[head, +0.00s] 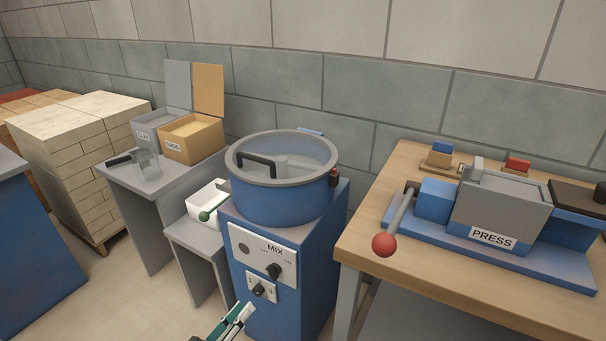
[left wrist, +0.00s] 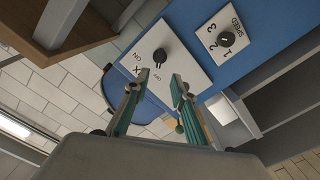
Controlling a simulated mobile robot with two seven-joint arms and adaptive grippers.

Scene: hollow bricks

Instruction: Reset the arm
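My left gripper (head: 238,316) shows at the bottom of the head view, low in front of the blue mixer (head: 283,190). In the left wrist view its two green-sided fingers (left wrist: 160,82) stand apart with nothing between the tips. The fingers point toward the white MIX panel (head: 263,255) and its dark knob (head: 274,271). That MIX knob also shows in the left wrist view (left wrist: 161,56), just beyond the fingertips, with a visible gap. The speed knob (left wrist: 233,38) sits on a second white plate. My right gripper is in neither view.
A wooden table (head: 367,235) with the press (head: 500,205) and its red-balled lever (head: 384,244) stands at the right. Grey stands with a clay bin (head: 149,136) and a second bin (head: 191,149) are left of the mixer. A brick stack (head: 75,165) stands further left.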

